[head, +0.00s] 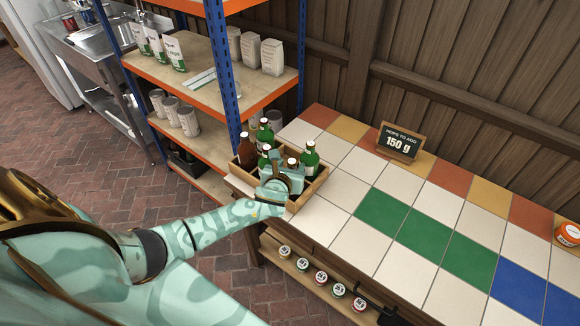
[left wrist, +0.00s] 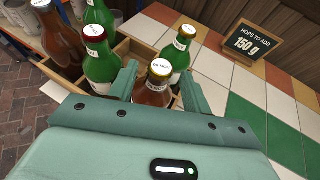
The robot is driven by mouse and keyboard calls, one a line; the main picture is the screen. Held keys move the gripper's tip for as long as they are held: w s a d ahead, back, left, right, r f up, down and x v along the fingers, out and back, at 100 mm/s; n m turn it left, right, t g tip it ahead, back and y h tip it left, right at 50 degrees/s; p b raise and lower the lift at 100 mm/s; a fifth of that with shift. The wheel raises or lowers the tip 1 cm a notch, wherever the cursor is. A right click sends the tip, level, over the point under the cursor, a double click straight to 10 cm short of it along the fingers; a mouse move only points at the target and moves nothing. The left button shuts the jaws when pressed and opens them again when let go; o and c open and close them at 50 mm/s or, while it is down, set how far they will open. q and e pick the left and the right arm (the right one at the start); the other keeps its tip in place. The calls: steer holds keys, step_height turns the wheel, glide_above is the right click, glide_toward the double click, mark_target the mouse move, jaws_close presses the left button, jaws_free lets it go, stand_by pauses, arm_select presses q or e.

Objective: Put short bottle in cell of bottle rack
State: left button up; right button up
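The wooden bottle rack (head: 307,194) stands at the left end of the tiled table, and its divider cells show in the left wrist view (left wrist: 128,46). My left gripper (head: 283,178) is over its front side. In the left wrist view the fingers of my left gripper (left wrist: 158,70) stand apart on either side of a short brown bottle (left wrist: 155,93) with a pale cap. A gap shows on its right side. The bottle's lower part is hidden behind my gripper, so I cannot tell whether it rests in a cell. My right gripper is not in view.
Green bottles (left wrist: 100,58) and a taller brown bottle (left wrist: 60,42) stand in the rack close around the gripper. A blue-posted shelf (head: 229,75) rises behind left. A sign (head: 399,143) stands on the table. The tiles right of the rack are clear.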

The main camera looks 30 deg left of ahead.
arm_select(q)
steer(key=shift+r, duration=0.2)
steer(key=p+v, duration=0.3)
steer(key=v, duration=0.9)
steer(key=s+f+n+g+h, duration=0.1)
steer(key=s+f+n+g, duration=0.1)
steer(key=s+f+n, duration=0.55)
steer(key=s+f+n+g, duration=0.2)
steer(key=s+f+g, duration=0.15)
steer(key=f, duration=0.65)
steer(key=s+f+n+g+h, duration=0.1)
steer(key=s+f+n+g, duration=0.1)
steer(key=s+f+n, duration=0.5)
steer(key=s+d+f+n+g, duration=0.1)
steer(key=s+f+n, duration=0.2)
steer(key=s, duration=0.4)
steer(key=s+d+f+n+g+h, duration=0.1)
steer(key=s+d+f+n, duration=0.1)
steer(key=s+f+n, duration=0.2)
steer(key=s+d+f+n+g+h, duration=0.1)
steer(key=s+n, duration=0.4)
steer(key=s, duration=0.6)
step_height(320, 180, down, 3)
steer(key=shift+d+r+g, duration=0.15)
steer(key=shift+d+g, duration=0.15)
steer(key=shift+g, duration=0.25)
